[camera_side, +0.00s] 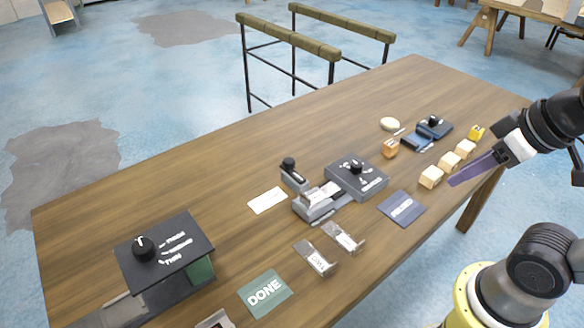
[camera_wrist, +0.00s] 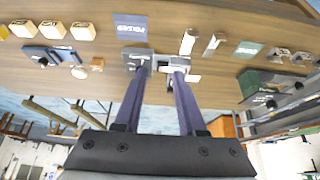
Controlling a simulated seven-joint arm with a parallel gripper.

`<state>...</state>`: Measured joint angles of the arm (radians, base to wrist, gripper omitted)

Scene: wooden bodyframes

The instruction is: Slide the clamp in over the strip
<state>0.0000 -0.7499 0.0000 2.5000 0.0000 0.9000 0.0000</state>
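My gripper (camera_side: 453,182) has long purple fingers and hangs over the right part of the table in the side view. In the wrist view my gripper (camera_wrist: 157,72) is open, its fingers apart with nothing held between them. A grey fixture (camera_side: 312,210) stands mid-table with a pale strip (camera_side: 322,194) lying along its top. The likely clamp (camera_side: 293,175), a grey piece with a black knob, sits at the fixture's back left; whether it covers any of the strip is unclear. The fixture (camera_wrist: 140,58) also shows in the wrist view, partly hidden by the fingers.
A dark dial box (camera_side: 357,178) adjoins the fixture at right. A blue card (camera_side: 402,208), wooden blocks (camera_side: 431,177) and a small blue device (camera_side: 418,140) lie to the right. Two clear packets (camera_side: 315,258) and a green DONE card (camera_side: 265,292) lie in front. A larger dial box (camera_side: 165,250) stands left.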

